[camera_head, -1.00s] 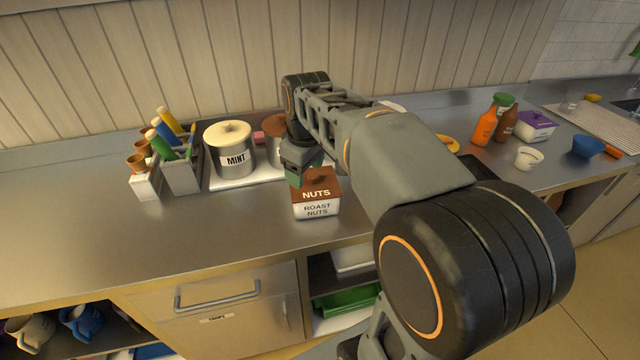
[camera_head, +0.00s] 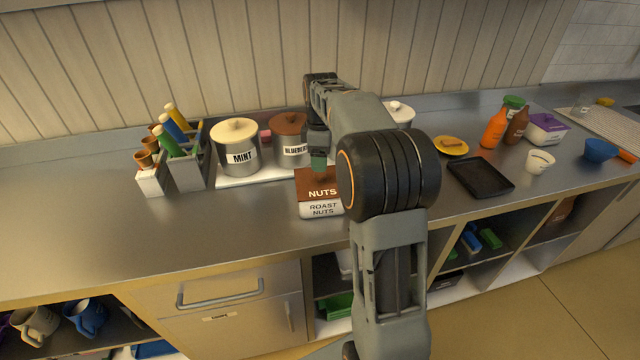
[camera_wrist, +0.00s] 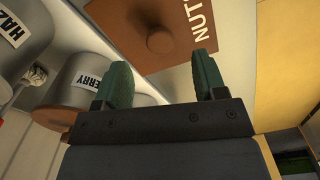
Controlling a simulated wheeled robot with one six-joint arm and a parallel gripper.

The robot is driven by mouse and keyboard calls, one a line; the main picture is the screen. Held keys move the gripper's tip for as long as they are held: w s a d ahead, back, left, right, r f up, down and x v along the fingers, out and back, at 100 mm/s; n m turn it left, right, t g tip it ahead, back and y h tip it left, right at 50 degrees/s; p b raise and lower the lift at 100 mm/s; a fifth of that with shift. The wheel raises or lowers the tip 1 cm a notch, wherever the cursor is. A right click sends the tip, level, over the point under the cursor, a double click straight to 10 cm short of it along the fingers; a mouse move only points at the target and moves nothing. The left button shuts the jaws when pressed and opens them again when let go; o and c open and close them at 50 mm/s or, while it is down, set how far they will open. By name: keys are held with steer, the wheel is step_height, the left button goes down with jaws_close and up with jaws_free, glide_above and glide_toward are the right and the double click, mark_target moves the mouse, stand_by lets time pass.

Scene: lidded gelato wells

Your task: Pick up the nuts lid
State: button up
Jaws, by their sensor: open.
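The brown nuts lid (camera_head: 322,185) sits on the white box labelled "ROAST NUTS" (camera_head: 321,209) on the counter. In the wrist view the lid (camera_wrist: 130,14) shows at the top with its round brown knob (camera_wrist: 160,41). My gripper (camera_wrist: 162,80) is open and empty, its two green fingertips spread with a wide gap. The knob lies ahead of the gap, not between the fingers. In the head view my gripper (camera_head: 319,162) is at the lid's rear, partly hidden by my arm, and I cannot tell whether it touches.
A cone and tool holder (camera_head: 187,172) is farther left. A black tray (camera_head: 481,178) lies right. The counter's front left is clear.

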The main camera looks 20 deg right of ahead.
mark_target(320, 174)
steer(key=shift+w+a+f, duration=0.1)
steer(key=shift+f, duration=2.95)
steer(key=c, duration=1)
steer(key=shift+r, duration=0.1)
steer(key=shift+r, duration=0.55)
steer(key=s+a+r, duration=0.2)
steer(key=s+r, duration=0.2)
steer(key=s+a+r+b, duration=0.1)
steer(key=s+a+r, duration=0.2)
steer(key=s+r, duration=0.1)
steer(key=s+a+r, duration=0.2)
steer(key=s+r, duration=0.1)
steer(key=shift+s+a+r+b, duration=0.35)
steer(key=shift+s+r, duration=0.05)
